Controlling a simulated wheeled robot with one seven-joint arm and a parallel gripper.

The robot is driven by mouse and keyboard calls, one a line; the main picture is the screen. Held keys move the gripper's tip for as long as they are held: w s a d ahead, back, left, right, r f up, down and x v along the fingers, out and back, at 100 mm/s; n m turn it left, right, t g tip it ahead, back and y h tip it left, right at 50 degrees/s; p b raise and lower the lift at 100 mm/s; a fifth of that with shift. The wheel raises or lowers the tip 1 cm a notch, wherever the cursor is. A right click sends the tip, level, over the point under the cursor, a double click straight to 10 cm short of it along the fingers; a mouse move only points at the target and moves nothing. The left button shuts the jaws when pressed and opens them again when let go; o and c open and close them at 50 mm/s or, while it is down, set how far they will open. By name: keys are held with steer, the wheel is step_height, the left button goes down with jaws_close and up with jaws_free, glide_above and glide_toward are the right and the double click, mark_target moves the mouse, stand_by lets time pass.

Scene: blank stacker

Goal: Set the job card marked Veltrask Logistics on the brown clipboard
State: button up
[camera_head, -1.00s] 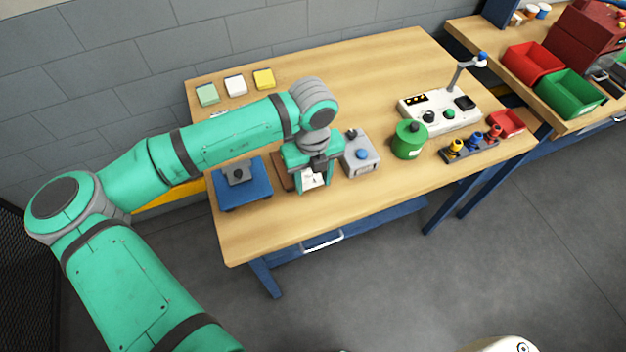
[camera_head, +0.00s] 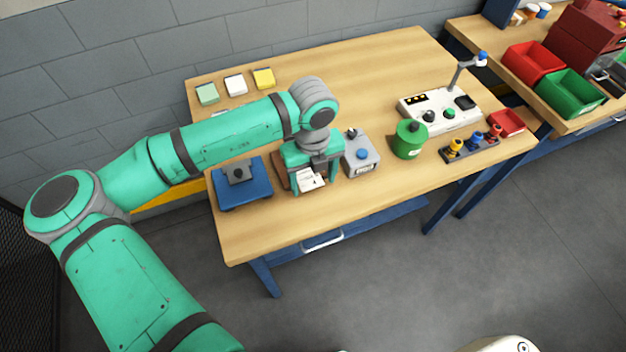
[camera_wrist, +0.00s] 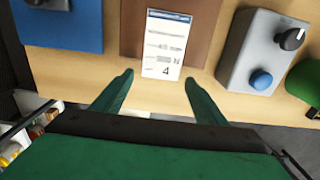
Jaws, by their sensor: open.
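The brown clipboard (camera_wrist: 200,50) lies on the table; it also shows in the head view (camera_head: 282,158), mostly behind my gripper. A white card (camera_wrist: 166,45) with a blue band at its top and a large 4 lies on the clipboard, its lower end near the board's near edge. Its print is too small to read, so I cannot tell the name on it. It also shows in the head view (camera_head: 309,181). My gripper (camera_wrist: 152,84) is open and empty above the near side of the card. Its fingers stand apart on either side, not touching the card.
A blue scale-like platform (camera_head: 243,187) stands left of the clipboard. A grey box with a blue button (camera_head: 361,160) stands close on its right, then a green canister (camera_head: 408,140). Several coloured pads (camera_head: 236,85) lie at the back left. The table front is clear.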

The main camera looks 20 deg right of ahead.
step_height(320, 180, up, 12)
steer(key=shift+f, duration=0.25)
stand_by(0.6)
